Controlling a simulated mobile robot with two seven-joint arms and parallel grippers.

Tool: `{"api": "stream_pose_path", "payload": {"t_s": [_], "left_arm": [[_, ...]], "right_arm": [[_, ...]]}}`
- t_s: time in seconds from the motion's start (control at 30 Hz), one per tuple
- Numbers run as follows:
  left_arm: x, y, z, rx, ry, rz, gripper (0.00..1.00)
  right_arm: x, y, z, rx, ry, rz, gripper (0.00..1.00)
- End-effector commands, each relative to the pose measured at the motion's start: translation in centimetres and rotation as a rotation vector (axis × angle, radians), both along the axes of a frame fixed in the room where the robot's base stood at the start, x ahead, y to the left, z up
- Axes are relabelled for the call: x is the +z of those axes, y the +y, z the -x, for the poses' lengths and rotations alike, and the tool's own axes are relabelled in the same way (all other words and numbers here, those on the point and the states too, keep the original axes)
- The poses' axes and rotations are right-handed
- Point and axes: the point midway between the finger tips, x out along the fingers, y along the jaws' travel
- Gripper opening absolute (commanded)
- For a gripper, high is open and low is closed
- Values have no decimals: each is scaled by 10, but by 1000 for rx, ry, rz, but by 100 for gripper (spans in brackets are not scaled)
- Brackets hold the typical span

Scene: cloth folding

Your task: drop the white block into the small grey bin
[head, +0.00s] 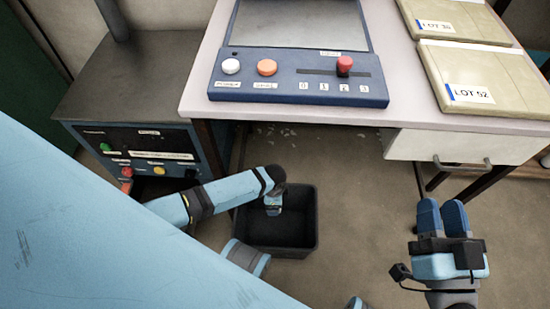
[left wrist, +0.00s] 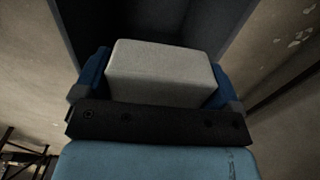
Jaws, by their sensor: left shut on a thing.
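The white block (left wrist: 160,70) fills the space between the two blue fingers of my left gripper (left wrist: 152,78) in the left wrist view. My left gripper is shut on it. In the head view the left gripper (head: 273,208) points down over the small grey bin (head: 303,210), inside the outline of its opening. The block cannot be made out clearly there. The bin's dark walls (left wrist: 85,22) also show around the block in the left wrist view. My right gripper (head: 442,212) is off to the right, its blue fingers close together with nothing between them.
A drawer (head: 440,147) hangs under the table's right side. A dark cabinet (head: 130,85) with buttons stands left. Floor right of the bin is clear.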

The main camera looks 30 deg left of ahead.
Motion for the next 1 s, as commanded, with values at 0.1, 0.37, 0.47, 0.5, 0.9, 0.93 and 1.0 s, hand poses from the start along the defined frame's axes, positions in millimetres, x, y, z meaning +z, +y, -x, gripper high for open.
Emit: {"api": "stream_pose_path", "payload": {"t_s": [0.1,0.37,0.47,0.5,0.9,0.93,1.0], "left_arm": [[-18,0,0,0,0,0,68],[-36,0,0,0,-1,0,68],[-37,0,0,0,-1,0,68],[-37,0,0,0,-1,0,68],[-37,0,0,0,0,0,100],[-37,0,0,0,0,0,100],[-36,0,0,0,0,0,100]], "right_arm": [[-4,4,2,21,-26,-24,38],[-38,6,-1,47,80,28,38],[-43,7,-2,52,99,38,38],[-44,7,-2,53,103,40,38],[-44,7,-2,54,106,41,38],[-44,7,-2,54,106,41,38],[-43,7,-2,54,106,42,38]]}}
